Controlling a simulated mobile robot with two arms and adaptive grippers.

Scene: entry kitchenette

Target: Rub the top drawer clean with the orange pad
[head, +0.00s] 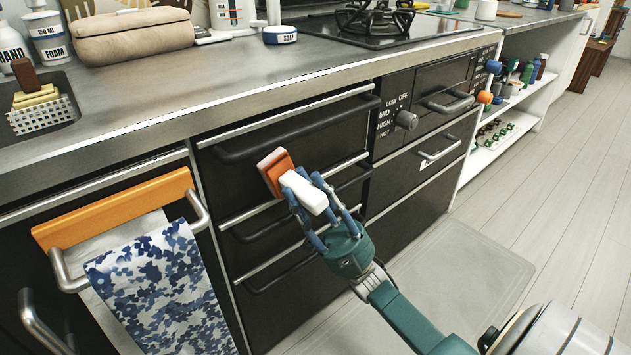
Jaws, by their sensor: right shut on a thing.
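The orange pad (274,168) has a white handle (309,191). My right gripper (309,185) is shut on that handle, and the pad's face is toward the black drawer fronts. The top drawer (291,132) is the uppermost dark front under the counter, with a long dark bar handle, and it looks closed. The pad is at the lower part of this drawer front, below its handle. I cannot tell whether it touches the surface. My left gripper is not in view.
A blue patterned towel (160,285) and an orange board (115,207) hang at the left. The counter (190,85) above holds bottles, a basket (43,110) and a hob (375,30). Control knobs (406,120) stick out at right.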

